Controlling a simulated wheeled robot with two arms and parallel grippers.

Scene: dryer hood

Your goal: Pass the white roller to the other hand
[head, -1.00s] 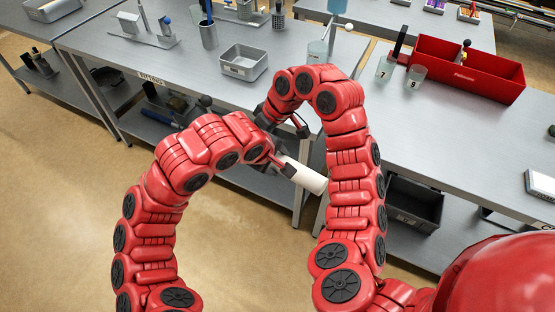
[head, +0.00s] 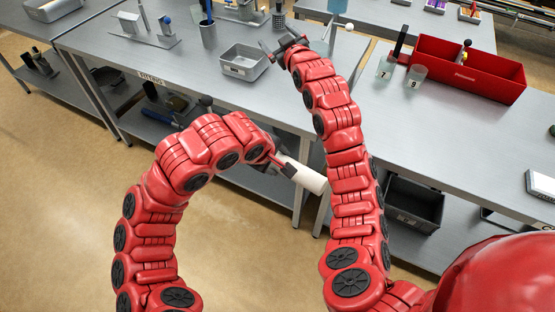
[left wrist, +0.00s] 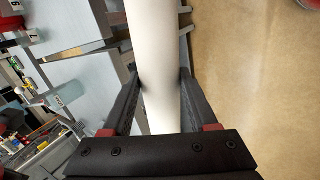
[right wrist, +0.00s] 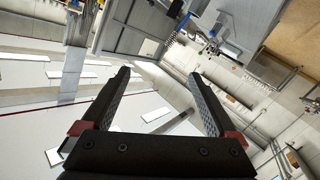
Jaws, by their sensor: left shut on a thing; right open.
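The white roller (head: 308,178) is held in my left gripper (head: 281,167), in front of the table's front edge in the head view. In the left wrist view the roller (left wrist: 155,60) runs between both fingers of the left gripper (left wrist: 158,85), which touch its sides. My right gripper (head: 280,48) is raised above the table, open and empty, well apart from the roller. In the right wrist view the right gripper (right wrist: 162,80) has its fingers spread with nothing between them. Part of the roller is hidden behind my right arm in the head view.
A grey metal tray (head: 244,62) stands on the table below and left of my right gripper. A red bin (head: 480,82) and glass cups marked 7 (head: 385,70) and 9 (head: 417,76) stand on the right. A dark crate (head: 413,204) sits on the lower shelf.

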